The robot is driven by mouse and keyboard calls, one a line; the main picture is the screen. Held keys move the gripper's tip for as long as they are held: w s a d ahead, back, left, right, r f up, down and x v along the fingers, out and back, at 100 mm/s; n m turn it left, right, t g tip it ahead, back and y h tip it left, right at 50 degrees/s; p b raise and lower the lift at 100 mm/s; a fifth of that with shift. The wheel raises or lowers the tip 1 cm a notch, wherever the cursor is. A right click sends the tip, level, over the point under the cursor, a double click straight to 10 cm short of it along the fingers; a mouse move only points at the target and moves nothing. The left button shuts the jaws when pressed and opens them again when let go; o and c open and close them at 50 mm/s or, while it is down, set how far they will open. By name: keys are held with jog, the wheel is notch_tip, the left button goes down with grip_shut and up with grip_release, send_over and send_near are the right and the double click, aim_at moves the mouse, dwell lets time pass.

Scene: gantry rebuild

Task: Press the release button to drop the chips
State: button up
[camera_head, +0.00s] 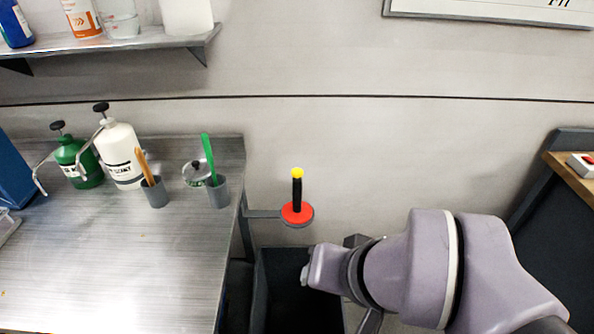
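A red round piece (297,214) with an upright black post and a yellow tip sits on a bracket at the right side of the metal table. A white box with a red button (584,166) is at the far right edge, partly cut off, on a wooden-topped surface. I cannot make out any chips for sure. My arm reaches in from the lower right. My gripper (370,321) is mostly hidden behind my wrist, low in the middle and apart from both the red piece and the button. I cannot see its fingertips.
A dark open bin (285,275) stands below the red piece, between the table and my arm. The metal table (120,265) holds pump bottles, two grey cups with brushes and a small lidded pot. A shelf (150,40) with containers hangs above.

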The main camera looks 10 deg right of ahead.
grip_shut()
dwell(1.4)
